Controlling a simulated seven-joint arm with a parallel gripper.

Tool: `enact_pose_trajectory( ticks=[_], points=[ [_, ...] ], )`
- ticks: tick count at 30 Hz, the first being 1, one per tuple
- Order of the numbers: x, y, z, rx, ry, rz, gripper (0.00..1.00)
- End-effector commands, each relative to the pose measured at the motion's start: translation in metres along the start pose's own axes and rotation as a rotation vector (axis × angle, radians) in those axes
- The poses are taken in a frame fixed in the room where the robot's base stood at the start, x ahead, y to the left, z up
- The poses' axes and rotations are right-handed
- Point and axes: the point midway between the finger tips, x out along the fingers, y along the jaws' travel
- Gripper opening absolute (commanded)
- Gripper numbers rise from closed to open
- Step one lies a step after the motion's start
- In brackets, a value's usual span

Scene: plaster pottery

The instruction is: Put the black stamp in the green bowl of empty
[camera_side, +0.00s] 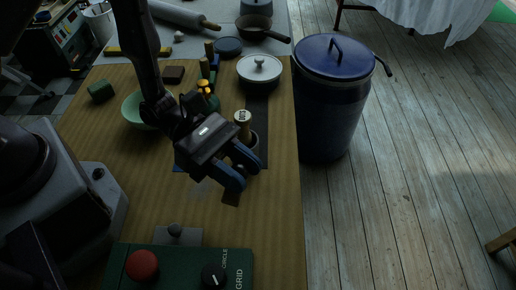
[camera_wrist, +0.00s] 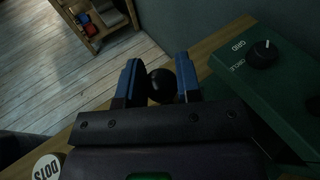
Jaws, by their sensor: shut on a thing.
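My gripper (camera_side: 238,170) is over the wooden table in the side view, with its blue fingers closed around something. In the wrist view, a black rounded knob (camera_wrist: 160,86) sits between the fingertips (camera_wrist: 158,80); it looks like the black stamp's handle. In the side view a small dark part (camera_side: 231,197) shows just under the fingers, perhaps the stamp's lower end. The pale green bowl (camera_side: 133,112) stands on the table to the left, behind my arm. My arm covers part of it, and its inside is mostly hidden.
A DOTS-marked stamp (camera_side: 242,118) stands upright close behind my gripper. A green control box (camera_side: 190,262) with a red button lies at the table's near edge. A white lidded dish (camera_side: 259,70) and dark green block (camera_side: 101,91) stand farther back. A blue lidded bin (camera_side: 335,100) stands right.

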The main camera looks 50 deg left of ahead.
Motion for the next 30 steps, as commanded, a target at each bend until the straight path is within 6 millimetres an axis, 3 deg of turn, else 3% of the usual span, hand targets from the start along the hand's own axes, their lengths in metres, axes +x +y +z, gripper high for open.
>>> enact_pose_trajectory(
  ticks=[8, 16, 23, 30],
  points=[
    [-0.042, -0.013, -0.059, 0.026, 0.316, -0.354, 0.09],
    [-0.115, -0.007, -0.092, 0.151, 0.718, -0.678, 0.09],
    [-0.196, 0.013, -0.089, 0.343, 1.057, -0.864, 0.09],
    [-0.279, 0.038, -0.051, 0.539, 1.309, -0.933, 0.09]
  ],
)
